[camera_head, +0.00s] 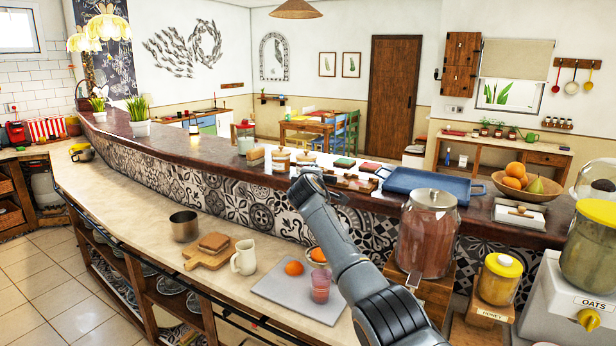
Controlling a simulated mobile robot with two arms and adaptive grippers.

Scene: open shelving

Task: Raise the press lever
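I cannot make out a press or its lever in the head view; my arm covers part of the counter where one could stand. A grey arm of mine rises from the lower right over the counter, up to a rounded joint near the bar ledge. I see no gripper fingers on it. No left gripper shows. Just left of the arm, an orange piece (318,255) sits above a glass with a pinkish-red drink (320,288). A whole orange (294,268) lies beside them on a grey board (282,291).
A white jug (244,257), bread on a wooden board (206,260) and a metal pot (184,226) stand left on the counter. A big brown-filled jar (428,236), a honey jar (499,279) and an oats dispenser (560,305) crowd the right.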

